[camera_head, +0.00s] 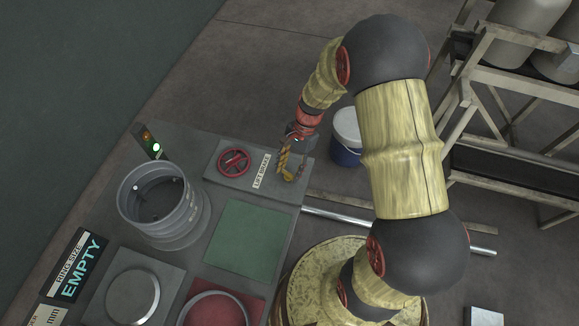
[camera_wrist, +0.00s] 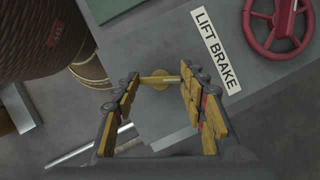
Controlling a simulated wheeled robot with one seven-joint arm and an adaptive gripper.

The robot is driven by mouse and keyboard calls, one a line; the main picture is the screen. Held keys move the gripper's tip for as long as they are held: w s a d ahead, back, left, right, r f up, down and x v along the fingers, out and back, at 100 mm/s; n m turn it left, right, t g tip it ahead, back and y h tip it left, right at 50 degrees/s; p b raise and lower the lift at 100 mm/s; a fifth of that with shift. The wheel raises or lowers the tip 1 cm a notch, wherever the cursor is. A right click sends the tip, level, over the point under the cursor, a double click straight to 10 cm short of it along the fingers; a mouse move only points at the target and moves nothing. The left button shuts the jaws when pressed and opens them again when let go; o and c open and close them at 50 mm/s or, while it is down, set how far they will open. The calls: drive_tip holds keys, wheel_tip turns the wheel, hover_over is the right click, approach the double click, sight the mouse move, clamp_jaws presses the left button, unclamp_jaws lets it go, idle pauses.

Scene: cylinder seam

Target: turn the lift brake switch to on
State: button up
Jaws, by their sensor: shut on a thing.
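The lift brake switch shows in the wrist view as a small brass crossbar handle (camera_wrist: 158,80) on a round brass base, beside the "LIFT BRAKE" label (camera_wrist: 216,50). The bar lies crosswise between my fingertips, one at each end. My gripper (camera_wrist: 160,77) is shut on this handle. In the head view my gripper (camera_head: 289,169) is down at the right end of the grey plate, just right of the label (camera_head: 262,171). There the switch is mostly hidden behind my fingers. I cannot read any on or off mark.
A red handwheel (camera_head: 234,162) sits left of the label on the same plate. A grey ribbed cylinder (camera_head: 160,205) and a small lamp box (camera_head: 149,142) stand farther left. A green square (camera_head: 245,235) lies nearer. A white and blue bucket (camera_head: 347,135) stands behind my arm.

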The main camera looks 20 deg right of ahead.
drive_tip(key=n+g+p, duration=0.1)
drive_tip(key=n+p, duration=0.1)
drive_tip(key=n, duration=0.1)
drive_tip(key=shift+w+a+r+n+h, duration=0.1)
drive_tip(key=shift+n+h, duration=0.2)
drive_tip(key=shift+n, duration=0.1)
drive_tip(key=n+g+h+p, duration=0.1)
drive_tip(key=n, duration=0.2)
drive_tip(key=shift+w+n, duration=0.1)
drive_tip(key=shift+n, duration=0.2)
drive_tip(key=n+h+p, duration=0.1)
drive_tip(key=n, duration=0.2)
drive_tip(key=n+h+p, duration=0.1)
drive_tip(key=n, duration=0.2)
drive_tip(key=shift+a+h+p, duration=0.2)
drive_tip(key=shift+h+p, duration=0.1)
drive_tip(key=shift+n, duration=0.3)
drive_tip(key=o, duration=1.2)
drive_tip(key=shift+g, duration=0.3)
drive_tip(key=v, duration=1.1)
drive_tip(key=shift+w+a+r, duration=0.1)
drive_tip(key=shift+w+r, duration=0.05)
drive_tip(key=shift+r, duration=0.25)
